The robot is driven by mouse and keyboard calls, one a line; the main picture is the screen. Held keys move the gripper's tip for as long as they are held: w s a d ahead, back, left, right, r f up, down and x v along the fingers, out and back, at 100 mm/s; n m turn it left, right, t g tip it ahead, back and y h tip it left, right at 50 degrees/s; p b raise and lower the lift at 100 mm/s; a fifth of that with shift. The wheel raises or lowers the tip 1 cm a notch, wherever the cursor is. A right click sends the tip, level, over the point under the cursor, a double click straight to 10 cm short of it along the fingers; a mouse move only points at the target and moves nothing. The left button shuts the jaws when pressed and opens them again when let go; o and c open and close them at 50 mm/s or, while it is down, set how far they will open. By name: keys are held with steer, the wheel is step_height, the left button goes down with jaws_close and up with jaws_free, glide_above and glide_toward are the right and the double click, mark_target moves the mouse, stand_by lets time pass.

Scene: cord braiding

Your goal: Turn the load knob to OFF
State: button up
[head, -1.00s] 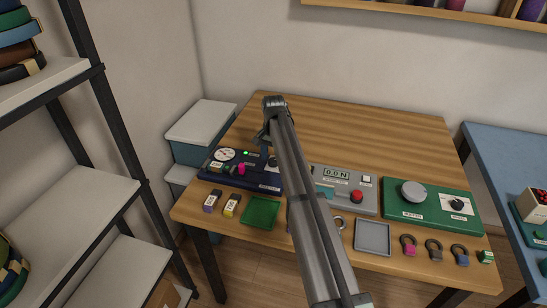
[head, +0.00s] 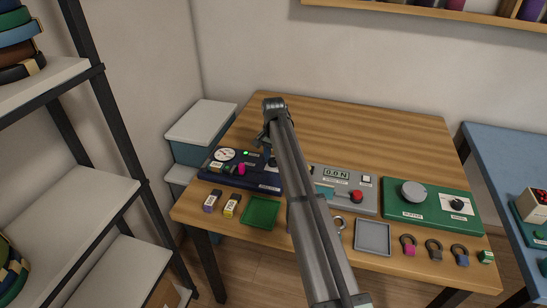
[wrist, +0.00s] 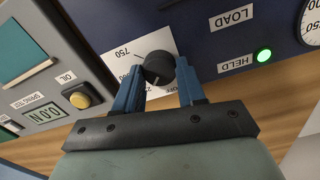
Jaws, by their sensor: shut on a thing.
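The load knob (wrist: 158,68) is a round black knob with a pale pointer mark, on a white dial plate (wrist: 118,50) in the wrist view. The "750" marking shows at the plate's upper left. Other markings near the fingers are partly covered. The pointer mark faces the lower side of the picture, towards my gripper's palm. My gripper (wrist: 160,80) has its two blue fingers on either side of the knob, shut on it. The knob is on the dark blue panel (head: 266,186).
A green HELD lamp (wrist: 264,56) is lit beside the LOAD label. A gauge (head: 225,155) is at the panel's left. A grey unit (head: 320,175) reading 0.0 N and a green board (head: 430,212) stand to the right. The table's back is clear.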

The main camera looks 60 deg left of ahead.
mark_target(273, 160)
steer(key=shift+c, duration=0.2)
steer(key=n, duration=0.4)
steer(key=shift+n, duration=2.6)
steer(key=o, duration=1.1)
steer(key=shift+c, duration=0.2)
steer(key=shift+r, duration=0.15)
step_height(273, 160, up, 14)
steer(key=shift+f, duration=0.2)
